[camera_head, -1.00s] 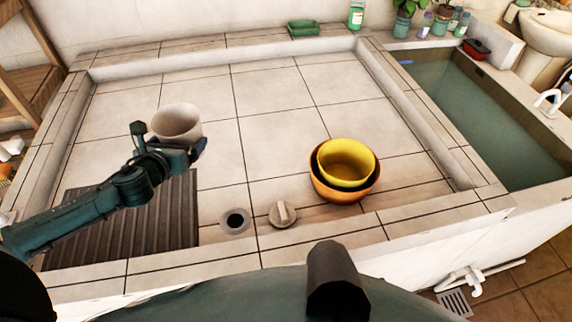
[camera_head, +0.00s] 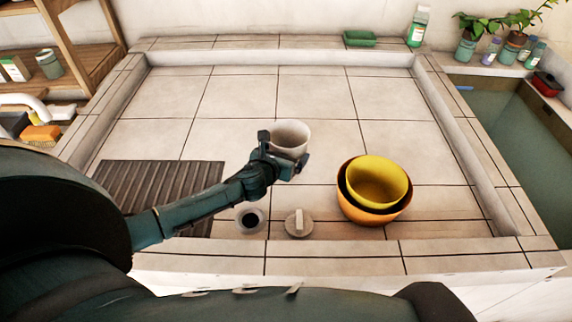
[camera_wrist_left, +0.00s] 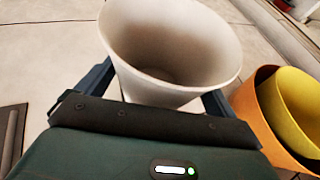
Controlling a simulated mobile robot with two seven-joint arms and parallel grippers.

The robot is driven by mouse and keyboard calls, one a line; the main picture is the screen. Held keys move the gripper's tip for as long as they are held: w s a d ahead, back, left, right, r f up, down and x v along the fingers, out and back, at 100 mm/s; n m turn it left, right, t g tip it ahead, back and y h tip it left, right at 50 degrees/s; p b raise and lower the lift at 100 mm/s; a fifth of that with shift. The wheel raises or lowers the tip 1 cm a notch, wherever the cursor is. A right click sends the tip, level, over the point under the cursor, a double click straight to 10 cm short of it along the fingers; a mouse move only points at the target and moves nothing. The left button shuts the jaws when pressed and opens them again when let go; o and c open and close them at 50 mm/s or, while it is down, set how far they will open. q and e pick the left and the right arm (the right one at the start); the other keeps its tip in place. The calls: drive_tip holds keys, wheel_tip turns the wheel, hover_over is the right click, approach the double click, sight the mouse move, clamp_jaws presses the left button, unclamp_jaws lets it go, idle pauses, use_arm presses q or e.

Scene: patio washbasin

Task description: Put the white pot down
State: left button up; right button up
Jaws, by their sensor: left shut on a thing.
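The white pot (camera_head: 291,137) is in my left gripper (camera_head: 290,160), over the tiled basin floor near the middle of the head view. The left gripper is shut on it. In the left wrist view the pot (camera_wrist_left: 172,45) is upright with its open mouth toward the camera, and it looks empty. The gripper's fingers (camera_wrist_left: 165,95) lie on both sides of it. I cannot tell whether the pot's base touches the tiles. My right gripper is not in view.
A yellow bowl (camera_head: 378,180) sits inside an orange bowl (camera_head: 352,207) to the right of the pot. A ribbed dark mat (camera_head: 150,180) lies at left. A drain hole (camera_head: 250,220) and a round plug (camera_head: 299,223) are in front. The tiles behind the pot are clear.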

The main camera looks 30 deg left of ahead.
use_arm(q)
drive_tip(key=shift+f+b, duration=0.55)
drive_tip(key=shift+f, duration=1.25)
drive_tip(key=shift+f, duration=0.1)
drive_tip(key=shift+f, duration=0.15)
drive_tip(key=o, duration=0.8)
drive_tip(key=shift+c, duration=0.2)
drive_tip(key=shift+s+r, duration=0.2)
drive_tip(key=shift+r, duration=0.15)
drive_tip(key=p+v, duration=0.1)
drive_tip(key=v, duration=1)
drive_tip(key=shift+s, duration=0.3)
drive_tip(key=shift+r, duration=0.1)
